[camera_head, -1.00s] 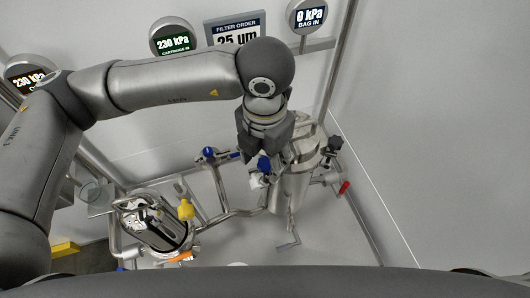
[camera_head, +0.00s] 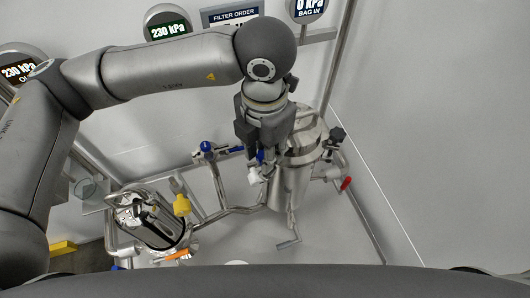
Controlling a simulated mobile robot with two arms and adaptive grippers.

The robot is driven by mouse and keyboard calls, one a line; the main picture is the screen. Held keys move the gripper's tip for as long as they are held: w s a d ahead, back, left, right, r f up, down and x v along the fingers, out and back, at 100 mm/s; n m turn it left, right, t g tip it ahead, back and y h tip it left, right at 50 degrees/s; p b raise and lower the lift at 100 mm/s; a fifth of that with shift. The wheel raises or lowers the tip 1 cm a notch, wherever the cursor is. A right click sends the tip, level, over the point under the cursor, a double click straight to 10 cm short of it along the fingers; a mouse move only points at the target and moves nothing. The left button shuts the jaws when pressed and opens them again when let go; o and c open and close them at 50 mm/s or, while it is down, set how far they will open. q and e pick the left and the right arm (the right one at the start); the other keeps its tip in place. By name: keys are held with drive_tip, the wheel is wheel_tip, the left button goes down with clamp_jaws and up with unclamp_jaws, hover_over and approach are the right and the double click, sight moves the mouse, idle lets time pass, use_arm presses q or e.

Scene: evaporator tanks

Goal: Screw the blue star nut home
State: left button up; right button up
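My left gripper (camera_head: 260,146) points down in front of the steel bag-filter vessel (camera_head: 293,180), at the vessel's upper left. A small piece of blue (camera_head: 260,157), possibly the blue star nut, shows at the fingertips, and the fingers hide most of it. I cannot tell whether they are closed on it or only around it. A white part (camera_head: 255,176) sits just below. My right gripper is not in view.
A blue-handled valve (camera_head: 206,147) stands left of the gripper. A shiny cartridge housing (camera_head: 150,218) with a yellow handle (camera_head: 182,205) is at lower left. A red handle (camera_head: 346,183) and dark knob (camera_head: 336,137) are right of the vessel. Pressure displays (camera_head: 167,27) hang behind.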

use_arm(q)
drive_tip(key=m+b, duration=0.2)
drive_tip(key=b, duration=0.1)
drive_tip(key=shift+w+f+b, duration=0.1)
drive_tip(key=shift+f+b, duration=0.05)
drive_tip(key=shift+b, duration=0.2)
drive_tip(key=shift+r+m+b, duration=0.2)
drive_tip(key=shift+m+b, duration=0.25)
drive_tip(key=shift+m, duration=0.15)
drive_tip(key=o, duration=1.1)
drive_tip(key=shift+r, duration=0.1)
wheel_tip(320, 180, up, 12)
drive_tip(key=shift+f, duration=0.1)
